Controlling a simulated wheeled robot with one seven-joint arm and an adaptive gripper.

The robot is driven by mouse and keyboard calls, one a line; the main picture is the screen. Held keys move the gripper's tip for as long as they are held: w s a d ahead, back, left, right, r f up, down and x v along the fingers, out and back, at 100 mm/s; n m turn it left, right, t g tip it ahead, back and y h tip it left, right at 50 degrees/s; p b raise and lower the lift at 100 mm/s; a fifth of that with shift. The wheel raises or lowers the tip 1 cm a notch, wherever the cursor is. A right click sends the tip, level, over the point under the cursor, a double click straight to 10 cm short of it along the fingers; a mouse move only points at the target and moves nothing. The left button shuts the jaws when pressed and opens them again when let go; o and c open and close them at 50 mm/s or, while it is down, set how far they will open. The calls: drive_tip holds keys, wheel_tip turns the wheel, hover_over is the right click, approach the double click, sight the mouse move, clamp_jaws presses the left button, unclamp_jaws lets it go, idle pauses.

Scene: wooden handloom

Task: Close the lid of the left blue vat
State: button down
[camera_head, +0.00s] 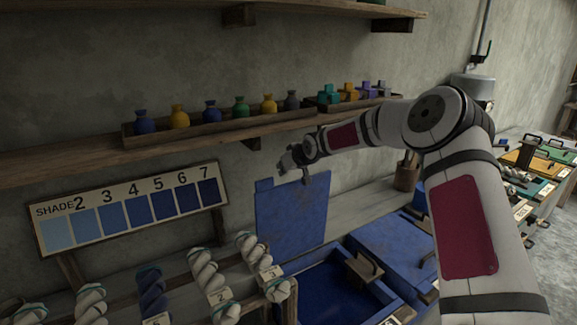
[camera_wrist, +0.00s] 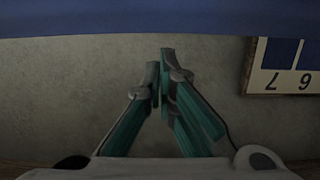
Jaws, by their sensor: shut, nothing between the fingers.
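The left blue vat (camera_head: 338,292) is open, with dark blue inside. Its blue lid (camera_head: 290,222) stands nearly upright at the back, against the wall side. My gripper (camera_head: 291,163) is at the top edge of this lid in the head view; its fingertips are hard to make out there. In the wrist view my gripper (camera_wrist: 162,62) has its teal fingers shut and empty, in front of the grey wall. A blue band (camera_wrist: 150,20), likely the lid, crosses the top of that view, just beyond the fingertips. I cannot tell whether they touch it.
A second blue vat with a closed lid (camera_head: 388,250) stands to the right. A shade board (camera_head: 135,208) is at the left, above hanging yarn skeins (camera_head: 208,270). A wooden shelf (camera_head: 150,157) with several dye bottles runs behind my arm.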

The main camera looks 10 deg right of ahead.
drive_tip(key=shift+s+d+f+p, duration=0.1)
drive_tip(key=shift+s+d+p, duration=0.15)
drive_tip(key=shift+s, duration=0.4)
drive_tip(key=shift+s+d+f+p, duration=0.15)
drive_tip(key=shift+s+p, duration=0.2)
drive_tip(key=shift+s, duration=0.3)
drive_tip(key=shift+s+d+f+p, duration=0.1)
drive_tip(key=shift+s+d+p, duration=0.15)
drive_tip(key=shift+s, duration=0.4)
